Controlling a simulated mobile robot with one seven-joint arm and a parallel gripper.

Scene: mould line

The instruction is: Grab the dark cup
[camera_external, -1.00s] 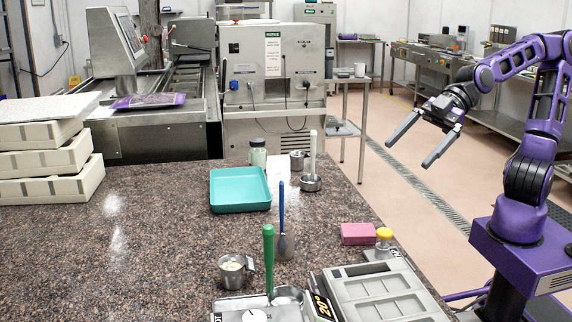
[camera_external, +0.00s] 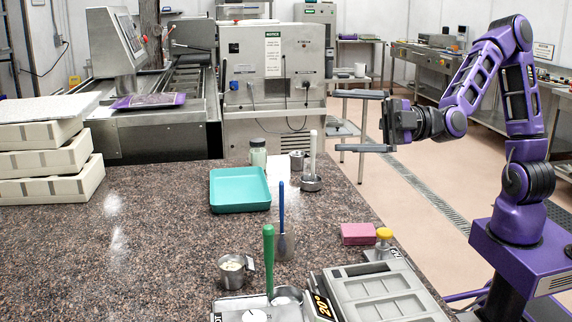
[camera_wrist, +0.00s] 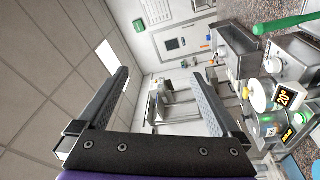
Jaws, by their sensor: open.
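No plainly dark cup stands out. A grey metal cup (camera_external: 232,276) with a handle and pale contents stands upright on the counter, front centre. A smaller metal cup (camera_external: 297,160) stands at the counter's back edge. My gripper (camera_external: 337,120) is open and empty, raised beyond the counter's right edge, its fingers pointing left. It is apart from both cups. In the wrist view, my open gripper (camera_wrist: 161,72) has nothing between its fingers, and neither cup can be made out there.
A teal tray (camera_external: 240,190) lies mid-counter. A blue-handled brush (camera_external: 282,210) and a green-handled tool (camera_external: 268,250) stand upright near the front cup. A pink block (camera_external: 358,234) and a yellow-capped jar (camera_external: 384,240) sit near the right edge. The counter's left middle is clear.

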